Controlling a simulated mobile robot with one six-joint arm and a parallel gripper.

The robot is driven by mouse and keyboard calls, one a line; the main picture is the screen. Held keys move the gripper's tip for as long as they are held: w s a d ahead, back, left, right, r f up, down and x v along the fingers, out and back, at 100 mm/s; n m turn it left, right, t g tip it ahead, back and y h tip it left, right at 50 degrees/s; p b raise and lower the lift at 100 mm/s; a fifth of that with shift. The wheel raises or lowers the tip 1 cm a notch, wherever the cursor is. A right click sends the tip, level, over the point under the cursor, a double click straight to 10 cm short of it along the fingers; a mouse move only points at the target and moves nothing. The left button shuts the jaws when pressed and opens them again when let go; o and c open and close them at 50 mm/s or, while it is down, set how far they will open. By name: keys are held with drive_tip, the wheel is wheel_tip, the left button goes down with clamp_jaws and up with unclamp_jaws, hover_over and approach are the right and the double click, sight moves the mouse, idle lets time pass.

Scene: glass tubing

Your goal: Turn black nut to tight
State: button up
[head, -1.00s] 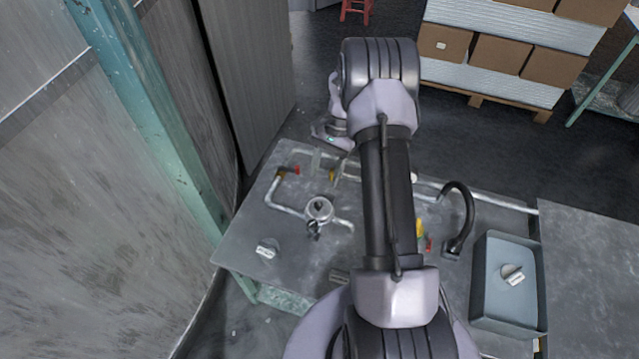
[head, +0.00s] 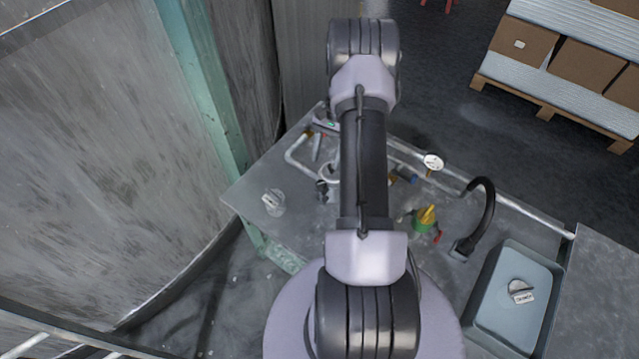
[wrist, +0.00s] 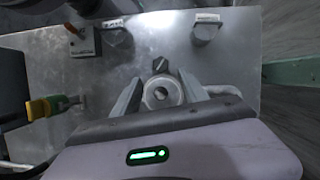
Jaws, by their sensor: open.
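A small dark piece that looks like the black nut (wrist: 160,65) sits at the far side of a round grey ring-shaped fitting (wrist: 161,94) in the wrist view. In the head view the dark piece (head: 321,187) shows beside the pipework, left of my arm. My gripper (wrist: 160,86) is open, with one finger on each side of the round fitting. The dark piece lies near the fingertips, between their lines. I cannot tell whether the fingers touch the fitting. In the head view my arm hides part of the fitting and most of the gripper.
A grey metal bench (head: 255,185) carries bent pipes, a white-faced gauge (head: 433,161), a green-and-yellow valve (head: 425,219) and a black faucet (head: 484,205). A sink (head: 487,300) is at right. A teal post (head: 207,90) and a wall stand close on the left.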

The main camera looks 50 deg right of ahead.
sight(321, 183)
drive_tip(key=b+x, duration=0.1)
drive_tip(key=x, duration=0.7)
drive_tip(key=shift+a+f+b, duration=0.1)
drive_tip(key=shift+b, duration=0.3)
clamp_jaws()
drive_tip(key=shift+s+m+t, duration=0.1)
drive_tip(key=shift+m+t, duration=0.3)
drive_tip(key=shift+m, duration=0.8)
drive_tip(key=shift+m+t+b, duration=0.4)
drive_tip(key=shift+m+t, duration=0.1)
drive_tip(key=shift+m, duration=0.7)
unclamp_jaws()
drive_tip(key=p+v, duration=0.5)
drive_tip(key=v, duration=1.2)
drive_tip(key=shift+d+r, duration=0.2)
drive_tip(key=shift+d, duration=0.05)
